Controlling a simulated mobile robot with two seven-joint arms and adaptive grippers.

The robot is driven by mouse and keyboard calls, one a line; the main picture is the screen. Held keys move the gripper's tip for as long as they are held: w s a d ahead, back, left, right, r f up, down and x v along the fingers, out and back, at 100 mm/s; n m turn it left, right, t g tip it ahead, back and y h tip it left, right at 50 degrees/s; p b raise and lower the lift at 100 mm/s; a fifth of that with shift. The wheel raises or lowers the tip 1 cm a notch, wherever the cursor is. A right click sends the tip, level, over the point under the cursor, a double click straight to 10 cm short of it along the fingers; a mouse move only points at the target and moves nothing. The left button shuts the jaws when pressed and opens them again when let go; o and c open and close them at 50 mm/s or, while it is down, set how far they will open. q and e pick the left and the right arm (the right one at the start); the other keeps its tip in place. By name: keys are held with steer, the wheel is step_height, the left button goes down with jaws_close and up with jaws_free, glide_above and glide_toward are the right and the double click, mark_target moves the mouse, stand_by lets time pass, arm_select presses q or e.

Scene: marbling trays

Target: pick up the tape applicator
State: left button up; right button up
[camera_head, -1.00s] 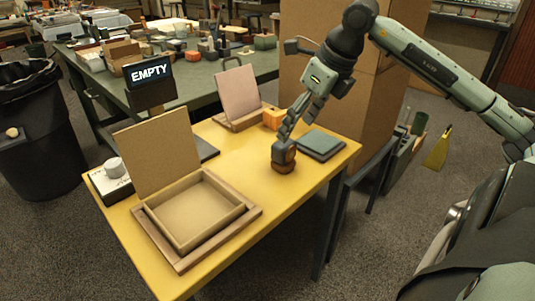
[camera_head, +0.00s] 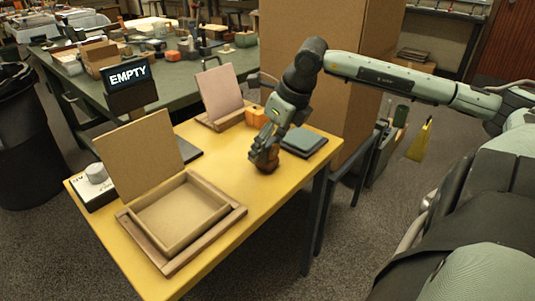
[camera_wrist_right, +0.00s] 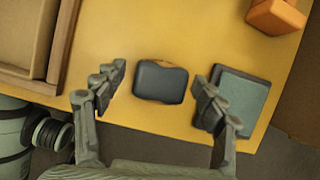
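The tape applicator (camera_wrist_right: 160,83) is a small dark grey rounded block with an orange-brown edge. It sits on the yellow table near its right-hand side. In the head view its lower part (camera_head: 265,166) shows orange-brown under my right gripper (camera_head: 264,150), which hides its top. In the wrist view my right gripper (camera_wrist_right: 161,78) is open, with one finger on each side of the applicator. Gaps of yellow table show between it and both fingers, so they look apart from it. My left gripper is not in view.
A dark pad with a grey-green top (camera_head: 304,141) lies just right of my gripper. An orange block (camera_head: 255,117) stands behind. A hinged wooden tray (camera_head: 240,212) fills the table's front left. An "EMPTY" sign (camera_head: 130,74) and large cardboard box (camera_head: 345,60) stand farther back.

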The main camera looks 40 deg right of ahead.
steer(key=c, duration=1.2)
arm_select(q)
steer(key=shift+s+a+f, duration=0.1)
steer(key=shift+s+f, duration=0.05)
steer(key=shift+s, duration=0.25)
arm_select(e)
steer(key=shift+r, duration=0.5)
steer(key=r, duration=0.3)
steer(key=shift+w+a+r, duration=0.1)
steer(key=shift+a+r, duration=0.1)
steer(key=shift+r, duration=0.1)
arm_select(q)
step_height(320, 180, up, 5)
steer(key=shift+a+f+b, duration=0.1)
steer(key=shift+b, duration=0.9)
arm_select(e)
steer(key=w+a+r, duration=0.1)
steer(key=a+r, duration=0.1)
steer(key=a, duration=0.1)
steer(key=w+a+r, duration=0.1)
steer(key=a+r, duration=0.1)
steer(key=a, duration=0.2)
steer(key=w+a+r, duration=0.2)
steer(key=a, duration=0.1)
steer(key=shift+a+r, duration=0.2)
steer(key=shift+a, duration=0.1)
